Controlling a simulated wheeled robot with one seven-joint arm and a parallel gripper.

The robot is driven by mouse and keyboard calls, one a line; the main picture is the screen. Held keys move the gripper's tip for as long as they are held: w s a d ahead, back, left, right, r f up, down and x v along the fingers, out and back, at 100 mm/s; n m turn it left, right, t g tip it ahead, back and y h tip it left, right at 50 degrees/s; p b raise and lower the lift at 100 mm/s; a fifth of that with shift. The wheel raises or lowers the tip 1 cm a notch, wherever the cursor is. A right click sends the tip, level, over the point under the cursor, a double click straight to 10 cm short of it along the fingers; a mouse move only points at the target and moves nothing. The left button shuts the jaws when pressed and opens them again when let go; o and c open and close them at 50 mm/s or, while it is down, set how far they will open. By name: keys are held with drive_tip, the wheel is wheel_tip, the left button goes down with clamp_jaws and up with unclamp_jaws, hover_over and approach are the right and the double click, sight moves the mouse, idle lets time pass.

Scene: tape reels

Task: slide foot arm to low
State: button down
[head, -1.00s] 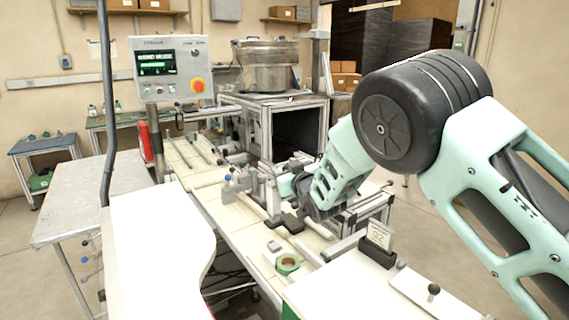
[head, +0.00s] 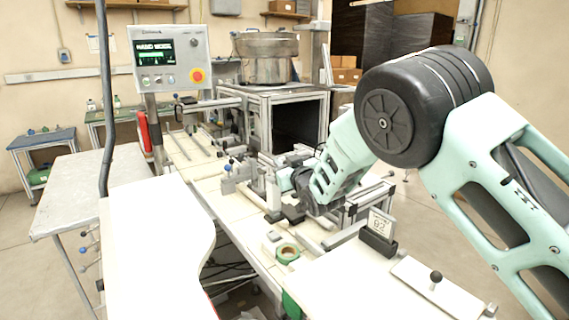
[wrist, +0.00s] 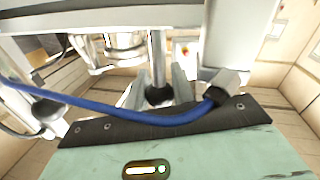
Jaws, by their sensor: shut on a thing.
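The tape machine (head: 240,205) stands mid-picture in the head view, with metal rails, brackets and small clamps. My gripper (head: 287,183) is at the end of my mint arm, low among these brackets. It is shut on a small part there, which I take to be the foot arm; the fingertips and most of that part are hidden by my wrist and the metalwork. The wrist view shows my mint housing, a black plate and a blue hose in front, with a metal post (wrist: 158,60) beyond. The grip itself is not clear there.
A control panel (head: 168,60) with a red button stands behind. A white table (head: 150,240) fills the front left.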

wheel_tip(320, 180, down, 2)
drive_tip(key=shift+s+f+b, duration=0.1)
drive_tip(key=shift+b, duration=0.35)
drive_tip(key=c, duration=1.2)
unclamp_jaws()
drive_tip(key=b+v, duration=0.5)
drive_tip(key=v, duration=1.2)
drive_tip(key=shift+s, duration=0.15)
